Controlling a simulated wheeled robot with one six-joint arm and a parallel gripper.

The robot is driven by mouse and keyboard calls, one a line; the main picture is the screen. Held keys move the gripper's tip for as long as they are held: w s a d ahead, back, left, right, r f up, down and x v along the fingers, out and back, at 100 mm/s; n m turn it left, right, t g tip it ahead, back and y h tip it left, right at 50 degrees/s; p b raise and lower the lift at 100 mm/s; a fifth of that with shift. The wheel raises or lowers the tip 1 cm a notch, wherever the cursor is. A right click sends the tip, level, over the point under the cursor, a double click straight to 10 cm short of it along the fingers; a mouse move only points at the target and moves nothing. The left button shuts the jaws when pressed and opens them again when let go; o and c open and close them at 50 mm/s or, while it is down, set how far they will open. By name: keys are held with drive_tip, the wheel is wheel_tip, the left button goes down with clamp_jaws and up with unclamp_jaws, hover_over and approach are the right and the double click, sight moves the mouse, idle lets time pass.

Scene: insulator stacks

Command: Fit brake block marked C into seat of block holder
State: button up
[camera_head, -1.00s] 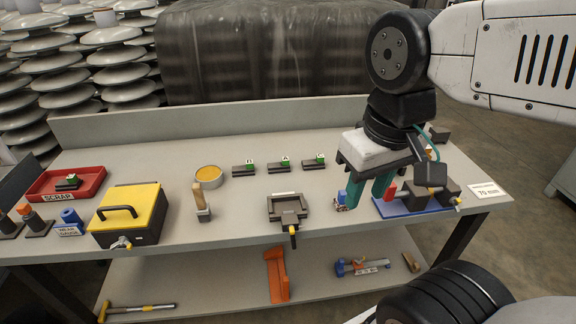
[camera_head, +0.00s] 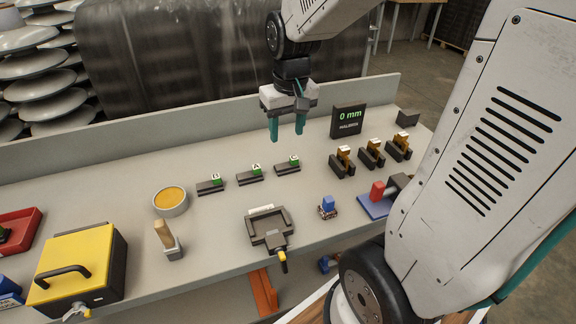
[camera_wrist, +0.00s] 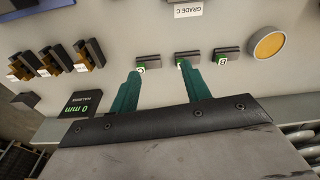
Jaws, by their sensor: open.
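Three dark blocks with green lettered ends lie in a row on the bench. The rightmost, block C (camera_head: 287,168), seems to bear a C; the small letter is hard to read. It also shows at the left of the row in the wrist view (camera_wrist: 149,58). The middle block (camera_head: 250,174) is marked A and the left block (camera_head: 211,187) seems marked B. The grey block holder (camera_head: 286,231), its seat empty and a yellow-tipped handle in front, stands nearer the front edge. My gripper (camera_head: 287,134) is open and empty, above and behind block C.
A gauge display (camera_head: 348,121) reading 0 mm stands right of my gripper. Several dark-and-brown pieces (camera_head: 372,153) sit right of the blocks. A round orange-filled tin (camera_head: 171,201) is at left. A small blue-topped item (camera_head: 327,206) stands right of the holder.

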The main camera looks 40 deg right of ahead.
drive_tip(key=m, duration=0.1)
approach(294, 157)
drive_tip(key=a, duration=0.1)
drive_tip(key=f, duration=0.6)
drive_tip(key=w+d+f, duration=0.1)
drive_tip(key=f, duration=0.2)
drive_tip(key=shift+r, duration=0.1)
clamp_jaws()
